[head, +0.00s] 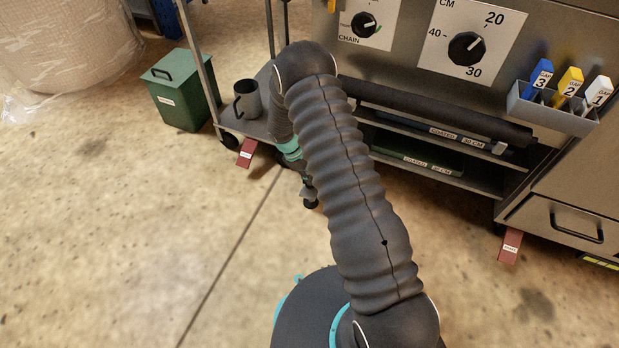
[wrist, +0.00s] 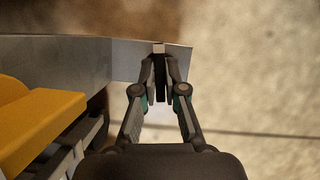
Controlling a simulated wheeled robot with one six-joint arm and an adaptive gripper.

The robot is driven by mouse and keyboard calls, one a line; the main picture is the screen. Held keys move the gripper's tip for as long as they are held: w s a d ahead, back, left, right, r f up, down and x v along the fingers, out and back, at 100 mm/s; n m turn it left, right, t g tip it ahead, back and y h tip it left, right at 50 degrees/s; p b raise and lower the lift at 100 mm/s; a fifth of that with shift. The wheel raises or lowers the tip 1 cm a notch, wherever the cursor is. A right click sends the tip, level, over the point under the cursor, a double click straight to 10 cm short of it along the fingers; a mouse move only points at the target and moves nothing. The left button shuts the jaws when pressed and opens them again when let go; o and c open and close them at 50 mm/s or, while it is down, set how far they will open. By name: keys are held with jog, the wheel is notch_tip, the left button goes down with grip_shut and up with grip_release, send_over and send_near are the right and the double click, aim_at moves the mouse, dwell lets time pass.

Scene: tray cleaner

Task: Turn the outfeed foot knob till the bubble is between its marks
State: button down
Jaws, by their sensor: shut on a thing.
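My gripper (wrist: 160,75) is low, beside a grey metal edge (wrist: 125,62) in the wrist view. Its two fingers are drawn together on a narrow dark piece (wrist: 160,80), which looks like the foot knob, though most of it is hidden between the fingers.
An orange-yellow part (wrist: 38,115) is close on the left in the wrist view. A grey mug (head: 248,100) stands on a low shelf, with a green box (head: 182,92) to its left. Red wedges (head: 247,153) are at floor level. The floor in front is clear.

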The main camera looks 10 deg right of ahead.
dwell(0.4)
jog(key=c, duration=1.2)
grip_release()
jog(key=shift+c, duration=0.2)
jog(key=shift+r, duration=0.1)
jog(key=v, duration=1.1)
jog(key=shift+a+r, duration=0.25)
jog(key=shift+r, duration=0.1)
jog(key=shift+w, duration=0.1)
